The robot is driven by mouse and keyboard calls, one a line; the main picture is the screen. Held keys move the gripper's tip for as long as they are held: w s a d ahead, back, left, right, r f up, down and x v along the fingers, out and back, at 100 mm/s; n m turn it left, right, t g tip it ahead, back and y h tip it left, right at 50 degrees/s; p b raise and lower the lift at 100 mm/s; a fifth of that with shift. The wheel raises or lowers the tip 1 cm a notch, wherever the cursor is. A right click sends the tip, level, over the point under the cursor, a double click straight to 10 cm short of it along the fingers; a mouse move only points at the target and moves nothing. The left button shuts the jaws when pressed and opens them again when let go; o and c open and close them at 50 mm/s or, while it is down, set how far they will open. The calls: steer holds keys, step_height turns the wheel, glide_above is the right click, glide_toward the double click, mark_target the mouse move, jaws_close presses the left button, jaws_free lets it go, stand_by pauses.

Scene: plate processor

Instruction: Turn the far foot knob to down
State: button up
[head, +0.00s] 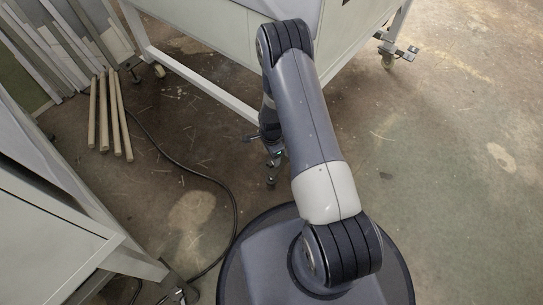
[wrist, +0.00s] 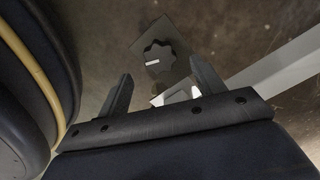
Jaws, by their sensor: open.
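In the wrist view, a dark lobed knob (wrist: 160,57) with a white mark on its face sits on a flat grey-brown plate (wrist: 179,72). My gripper (wrist: 161,70) is open, with one finger to each side of the knob's position in the picture. The fingers do not visibly touch it, and the gap in depth is hard to judge. The white mark lies roughly level in the picture. In the head view my arm covers the view toward the machine's near corner, and I cannot make out the jaws clearly. I cannot tell from the views which foot this knob belongs to.
The white machine frame (head: 190,76) stands ahead, with a castor foot (head: 389,58) at right. A pale beam (wrist: 275,62) passes right of the knob. A grey cabinet (head: 40,235), a cable (head: 207,178) and wooden sticks (head: 104,118) lie left. Floor at right is clear.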

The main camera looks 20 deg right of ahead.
mark_target(271, 161)
step_height(271, 161, up, 6)
steer(key=p, duration=0.1)
steer(key=shift+r+p, duration=0.25)
steer(key=shift+p, duration=0.1)
step_height(271, 161, down, 11)
steer(key=b, duration=0.4)
steer(key=shift+f, duration=0.15)
steer(key=shift+r, duration=0.2)
